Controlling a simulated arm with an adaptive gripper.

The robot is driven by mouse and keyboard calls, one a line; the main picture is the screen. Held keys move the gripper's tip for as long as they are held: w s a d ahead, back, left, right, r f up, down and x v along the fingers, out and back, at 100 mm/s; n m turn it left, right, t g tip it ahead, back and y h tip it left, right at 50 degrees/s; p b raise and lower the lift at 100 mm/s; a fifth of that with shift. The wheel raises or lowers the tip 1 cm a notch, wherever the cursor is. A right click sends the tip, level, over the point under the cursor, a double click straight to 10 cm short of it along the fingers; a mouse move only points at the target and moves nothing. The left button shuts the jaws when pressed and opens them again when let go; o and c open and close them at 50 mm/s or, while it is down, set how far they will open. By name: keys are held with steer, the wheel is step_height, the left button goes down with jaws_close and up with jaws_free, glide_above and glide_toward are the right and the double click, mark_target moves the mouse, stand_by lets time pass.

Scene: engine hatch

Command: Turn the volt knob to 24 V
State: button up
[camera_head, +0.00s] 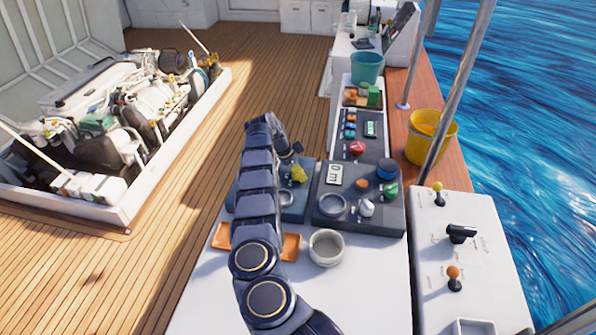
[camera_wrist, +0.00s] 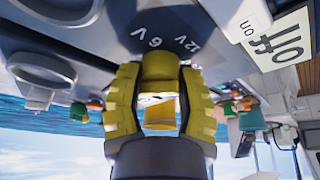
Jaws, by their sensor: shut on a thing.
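My gripper (camera_head: 297,174) is at the left dark panel (camera_head: 293,215) on the white counter in the head view. In the wrist view its two yellow fingers (camera_wrist: 160,78) are closed around the yellow volt knob (camera_wrist: 160,66), touching it from both sides. The printed marks 6 V (camera_wrist: 147,37) and 12 V (camera_wrist: 187,44) show upside down beside the knob. The 24 V mark is not visible, and I cannot tell which mark the knob points to. My arm and fingers hide much of the panel in the head view.
A second dark panel (camera_head: 330,205) with a 0 m display and several knobs adjoins on the right. A grey bowl (camera_head: 326,247) and an orange tray (camera_head: 291,246) are in front. An off/on label (camera_wrist: 270,38) shows near the fingers. A yellow bucket (camera_head: 430,140) stands farther right.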

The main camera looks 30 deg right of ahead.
steer(key=shift+f+m+g, duration=0.1)
steer(key=shift+m+g, duration=0.3)
steer(key=shift+m, duration=0.6)
steer(key=shift+m+y, duration=0.3)
steer(key=o, duration=1.1)
steer(key=v, duration=1.2)
steer(key=shift+w+a, duration=0.1)
